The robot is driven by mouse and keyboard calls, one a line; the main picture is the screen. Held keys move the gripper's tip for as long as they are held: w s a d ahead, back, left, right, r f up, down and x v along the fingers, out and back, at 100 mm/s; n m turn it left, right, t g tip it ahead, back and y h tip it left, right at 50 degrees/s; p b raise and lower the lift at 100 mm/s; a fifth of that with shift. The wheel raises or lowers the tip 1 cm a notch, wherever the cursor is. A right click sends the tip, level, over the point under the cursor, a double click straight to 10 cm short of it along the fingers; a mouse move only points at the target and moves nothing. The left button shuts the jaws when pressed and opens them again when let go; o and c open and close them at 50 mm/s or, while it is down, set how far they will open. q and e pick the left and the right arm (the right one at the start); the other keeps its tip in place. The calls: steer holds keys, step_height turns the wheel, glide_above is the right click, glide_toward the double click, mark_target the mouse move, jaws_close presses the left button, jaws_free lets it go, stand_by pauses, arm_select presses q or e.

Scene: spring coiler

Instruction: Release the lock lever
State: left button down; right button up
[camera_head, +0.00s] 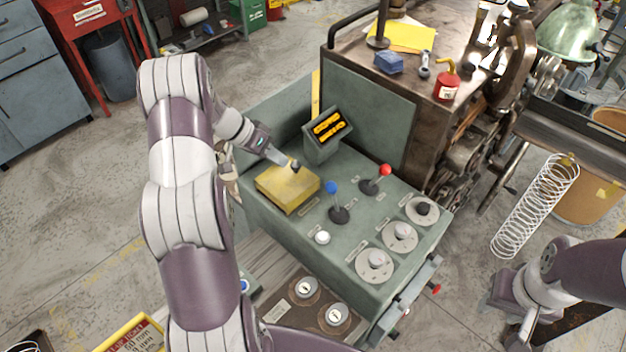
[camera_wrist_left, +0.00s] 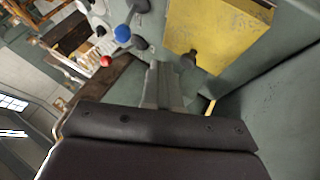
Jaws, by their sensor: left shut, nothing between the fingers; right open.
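The green control panel (camera_head: 270,215) carries a yellow box (camera_head: 288,188) with a small dark stub (camera_head: 295,166) at its far edge. A blue-knobbed lever (camera_head: 333,196) and a red-knobbed lever (camera_head: 380,176) stand to its right. I cannot tell which part is the lock lever. My left gripper (camera_head: 281,158) is shut and empty, its tips close beside the stub. In the left wrist view the shut fingers (camera_wrist_left: 165,85) are just left of the stub (camera_wrist_left: 189,59); contact is unclear. My right gripper (camera_head: 506,290) is at lower right, open, its fingers hard to make out.
A wire spring (camera_head: 535,205) hangs at the right. Above the panel's front left part is my left arm.

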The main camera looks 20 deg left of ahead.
arm_select(q)
steer(key=b+x, duration=0.3)
steer(key=x, duration=0.1)
steer(key=b+x, duration=0.2)
steer(key=shift+s+d+f+b, duration=0.2)
steer(key=shift+s+f+b, duration=0.05)
steer(key=shift+f+b, duration=0.05)
steer(key=shift+w+d+f+p, duration=0.6)
steer(key=shift+d+f, duration=0.05)
steer(key=shift+d, duration=0.25)
steer(key=d+p, duration=0.1)
steer(key=d, duration=0.1)
steer(key=d+p, duration=0.1)
steer(key=shift+s+d+r+p, duration=0.3)
steer(key=shift+s+d+p, duration=0.05)
steer(key=shift+d, duration=0.05)
arm_select(e)
steer(key=f, duration=0.3)
steer(key=shift+s+d, duration=0.15)
steer(key=shift+d, duration=0.15)
arm_select(q)
steer(key=shift+w+a+f, duration=0.1)
steer(key=shift+w+f, duration=0.05)
arm_select(e)
steer(key=shift+a+f, duration=0.15)
